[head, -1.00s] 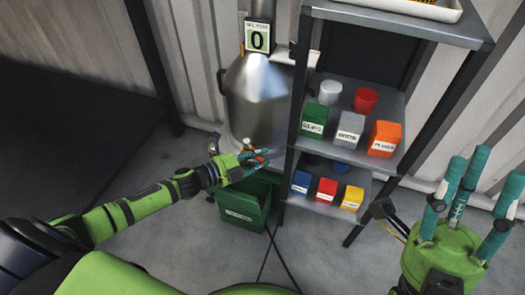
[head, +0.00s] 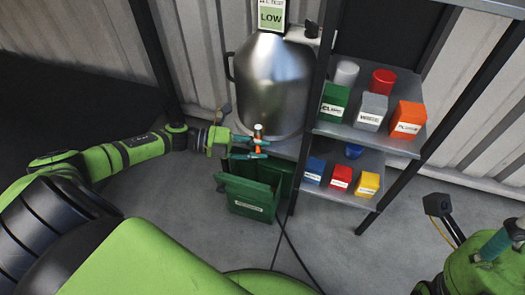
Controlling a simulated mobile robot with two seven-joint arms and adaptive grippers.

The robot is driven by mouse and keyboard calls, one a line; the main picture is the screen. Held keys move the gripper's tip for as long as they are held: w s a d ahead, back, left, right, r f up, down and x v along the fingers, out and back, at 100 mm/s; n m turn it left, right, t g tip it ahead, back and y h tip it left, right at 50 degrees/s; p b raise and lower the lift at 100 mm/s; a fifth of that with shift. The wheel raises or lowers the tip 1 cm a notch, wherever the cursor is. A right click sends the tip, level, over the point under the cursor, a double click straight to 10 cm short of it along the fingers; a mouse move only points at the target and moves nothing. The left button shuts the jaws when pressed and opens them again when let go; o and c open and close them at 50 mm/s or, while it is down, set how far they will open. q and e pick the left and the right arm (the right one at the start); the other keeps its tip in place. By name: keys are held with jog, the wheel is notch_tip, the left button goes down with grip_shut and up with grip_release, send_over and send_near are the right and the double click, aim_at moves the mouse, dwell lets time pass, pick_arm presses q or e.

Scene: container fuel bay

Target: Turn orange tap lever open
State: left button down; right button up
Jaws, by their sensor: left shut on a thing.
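The tall silver tank (head: 272,85) stands at the back centre, with a small tap (head: 258,130) low on its front. The orange tap lever (head: 257,149) shows as a small orange piece between the teal fingers of my left gripper (head: 255,148). The left gripper is shut on the lever; the fingers hide part of it.
A green bin (head: 250,196) sits on the floor just below the tap. A shelf rack (head: 372,140) with several coloured boxes stands right of the tank, close to my left gripper. A dark cable crosses the floor. Floor in front is mostly clear.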

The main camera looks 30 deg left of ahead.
pick_arm(q)
jog(key=shift+s+a+f+m+g+b, duration=0.1)
jog(key=shift+s+a+m+g+b, duration=0.05)
jog(key=shift+m+g+b, duration=0.3)
jog(key=c, duration=1)
grip_release()
